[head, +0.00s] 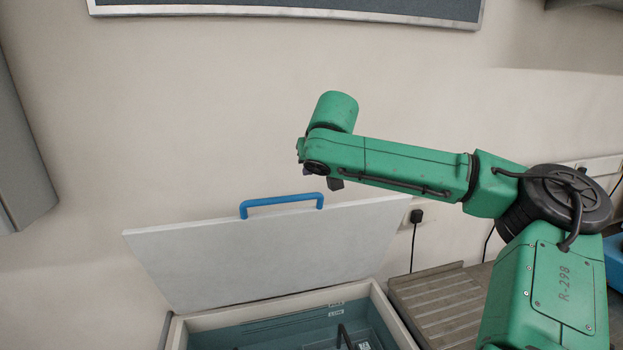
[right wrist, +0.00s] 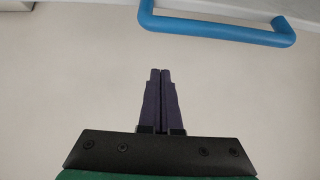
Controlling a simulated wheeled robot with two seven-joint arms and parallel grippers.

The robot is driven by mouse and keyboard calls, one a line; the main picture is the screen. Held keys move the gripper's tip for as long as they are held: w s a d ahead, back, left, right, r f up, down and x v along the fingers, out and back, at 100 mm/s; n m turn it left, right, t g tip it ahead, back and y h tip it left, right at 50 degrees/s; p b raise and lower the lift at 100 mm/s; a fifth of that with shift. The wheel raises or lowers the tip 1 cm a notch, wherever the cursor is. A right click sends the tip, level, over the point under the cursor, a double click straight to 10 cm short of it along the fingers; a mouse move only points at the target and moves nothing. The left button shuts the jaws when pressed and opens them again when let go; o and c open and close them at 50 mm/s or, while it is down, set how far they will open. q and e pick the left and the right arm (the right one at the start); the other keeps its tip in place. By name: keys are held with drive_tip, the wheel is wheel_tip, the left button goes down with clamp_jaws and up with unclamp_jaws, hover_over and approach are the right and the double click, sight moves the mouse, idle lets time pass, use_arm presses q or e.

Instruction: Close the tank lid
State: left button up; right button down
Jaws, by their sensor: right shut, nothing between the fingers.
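The tank (head: 290,305) stands at the bottom of the head view, with its inside visible. Its white lid (head: 270,250) is raised and leans up near the wall. A blue handle (head: 281,202) sits on the lid's upper edge. My right gripper (head: 320,176) is above the lid near the handle, mostly hidden behind my green wrist. In the right wrist view, the right gripper (right wrist: 160,75) has its dark fingers together, with nothing between them. The blue handle (right wrist: 215,29) lies beyond the fingertips, up and to the right, apart from them. My left gripper is out of view.
A ribbed grey drainboard (head: 435,303) lies right of the tank. A black plug with a cord (head: 416,216) is on the wall behind. A framed board (head: 290,12) hangs above. A blue object (head: 617,250) shows at the right edge.

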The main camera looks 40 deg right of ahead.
drive_tip(key=shift+s+a+f+p, duration=0.2)
drive_tip(key=shift+s+f, duration=0.1)
drive_tip(key=shift+f, duration=0.3)
drive_tip(key=shift+s+a+f+p, duration=0.15)
drive_tip(key=shift+s+f, duration=0.1)
drive_tip(key=shift+f, duration=0.3)
drive_tip(key=shift+s+a+f+p, duration=0.1)
drive_tip(key=shift+s+f+p, duration=0.15)
drive_tip(key=shift+f, duration=0.35)
drive_tip(key=shift+w+d+f, duration=0.1)
drive_tip(key=shift+w+f, duration=0.1)
